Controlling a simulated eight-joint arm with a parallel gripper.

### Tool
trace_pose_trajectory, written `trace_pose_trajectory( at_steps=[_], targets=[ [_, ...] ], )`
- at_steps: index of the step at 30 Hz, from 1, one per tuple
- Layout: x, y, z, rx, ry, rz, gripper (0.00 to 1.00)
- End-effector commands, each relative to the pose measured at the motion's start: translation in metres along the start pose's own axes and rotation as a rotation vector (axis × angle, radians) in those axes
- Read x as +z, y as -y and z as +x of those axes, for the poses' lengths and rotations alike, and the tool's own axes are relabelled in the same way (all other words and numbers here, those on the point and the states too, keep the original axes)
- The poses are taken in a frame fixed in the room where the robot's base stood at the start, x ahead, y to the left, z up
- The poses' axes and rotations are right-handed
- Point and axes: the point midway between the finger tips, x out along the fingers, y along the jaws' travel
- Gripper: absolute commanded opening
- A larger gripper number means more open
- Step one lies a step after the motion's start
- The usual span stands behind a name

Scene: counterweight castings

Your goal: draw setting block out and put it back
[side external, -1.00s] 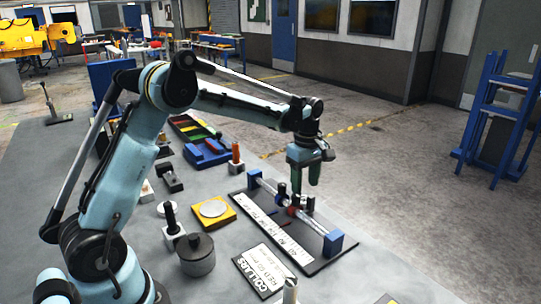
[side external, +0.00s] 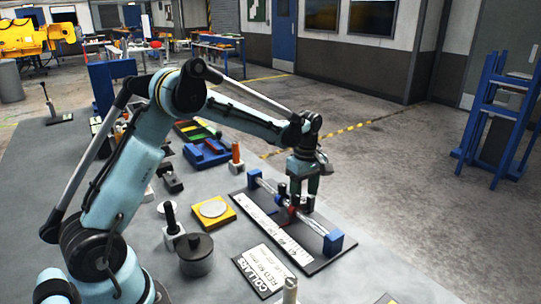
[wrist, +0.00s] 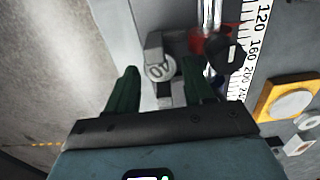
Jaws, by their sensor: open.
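In the wrist view a small grey metal block with a round numbered face (wrist: 160,68), apparently the setting block, lies between my fingers beside the rail. My gripper (wrist: 161,80) is open, with a green finger on each side and visible gaps to the block. In the side view my gripper (side external: 302,208) is down at the rail fixture and hides the block. A red collar (side external: 291,210) with a black knob (wrist: 229,56) is on the bright rail (side external: 316,226), just right of the block in the wrist view. Contact between block and collar is unclear.
The rail stands between blue end blocks (side external: 333,242) on a dark base with a white scale (side external: 270,224). A COLLARS card (side external: 262,270) lies in front. A yellow plate with a disc (side external: 213,211), a grey cylinder (side external: 196,256) and a blue fixture (side external: 206,153) stand left.

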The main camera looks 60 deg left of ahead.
Motion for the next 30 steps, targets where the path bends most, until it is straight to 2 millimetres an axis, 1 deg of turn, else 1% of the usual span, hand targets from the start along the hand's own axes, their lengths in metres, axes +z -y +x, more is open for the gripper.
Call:
trace_pose_trajectory(
  at_steps=[30],
  targets=[
    [0.0, 0.0, 0.037, 0.002, 0.0, 0.0, 0.52]
  ],
)
